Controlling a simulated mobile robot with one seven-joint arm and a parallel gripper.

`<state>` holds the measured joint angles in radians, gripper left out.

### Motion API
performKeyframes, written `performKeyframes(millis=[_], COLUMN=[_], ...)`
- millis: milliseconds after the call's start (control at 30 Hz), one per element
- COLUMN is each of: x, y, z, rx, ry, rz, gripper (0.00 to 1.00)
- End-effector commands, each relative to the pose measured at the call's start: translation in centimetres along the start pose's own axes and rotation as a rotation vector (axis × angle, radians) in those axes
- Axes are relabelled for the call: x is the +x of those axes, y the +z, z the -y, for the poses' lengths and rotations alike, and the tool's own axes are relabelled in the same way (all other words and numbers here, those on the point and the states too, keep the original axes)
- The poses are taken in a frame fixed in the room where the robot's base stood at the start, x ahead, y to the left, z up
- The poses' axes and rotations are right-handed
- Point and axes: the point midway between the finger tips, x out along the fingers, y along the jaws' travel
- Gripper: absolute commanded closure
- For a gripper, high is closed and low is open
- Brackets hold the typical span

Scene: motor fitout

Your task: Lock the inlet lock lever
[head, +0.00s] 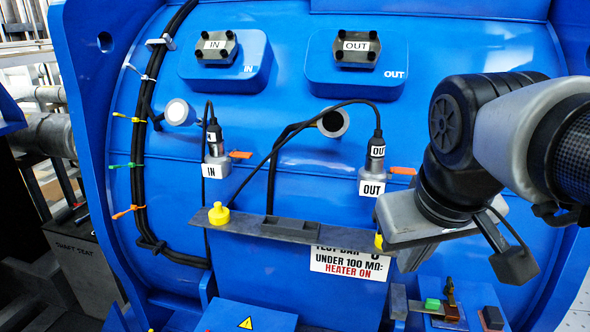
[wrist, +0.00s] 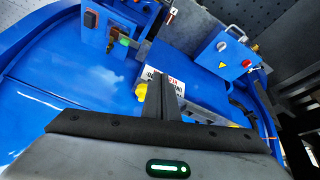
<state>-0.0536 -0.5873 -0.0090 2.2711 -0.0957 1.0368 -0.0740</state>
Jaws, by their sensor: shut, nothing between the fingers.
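The inlet lock lever (head: 241,155) is a small orange tab sticking out to the right from the grey IN connector (head: 215,151). The black IN cable plug (head: 213,131) sits upright on that connector. A similar orange lever (head: 403,171) sticks out to the right at the OUT connector (head: 371,183). My gripper (wrist: 162,85) is shut and empty. In the head view it is at the right, below the OUT connector and well away from the inlet lever; its fingertips are hard to make out there. The inlet lever cannot be made out in the wrist view.
A grey bar (head: 328,234) with yellow knobs (head: 219,214) runs below the connectors, its right end close to my gripper. A white sign (head: 349,263) is partly behind it. Black cables loop between the connectors. A blue box with a warning triangle (head: 245,323) is at the bottom.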

Motion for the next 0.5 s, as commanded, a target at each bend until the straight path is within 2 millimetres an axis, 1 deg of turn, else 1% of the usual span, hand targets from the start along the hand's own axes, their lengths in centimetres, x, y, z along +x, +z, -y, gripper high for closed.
performKeyframes(millis=[33,100,200,267,367,467,500], x=[2.8,4.9,7.3,8.6,10.7,12.5,13.2], y=[2.1,3.4,4.0,3.8,2.5,-0.5,-2.1], z=[0.3,0.0,-0.6,-1.0,-1.4,-1.0,-0.4], rx=[-0.092,-0.229,-0.440,-0.579,-0.842,-1.141,-1.268], ry=[0.031,0.086,0.168,0.224,0.339,0.494,0.569], rz=[0.032,0.074,0.134,0.172,0.236,0.299,0.322], gripper=[1.00,1.00,1.00,1.00,1.00,1.00,1.00])
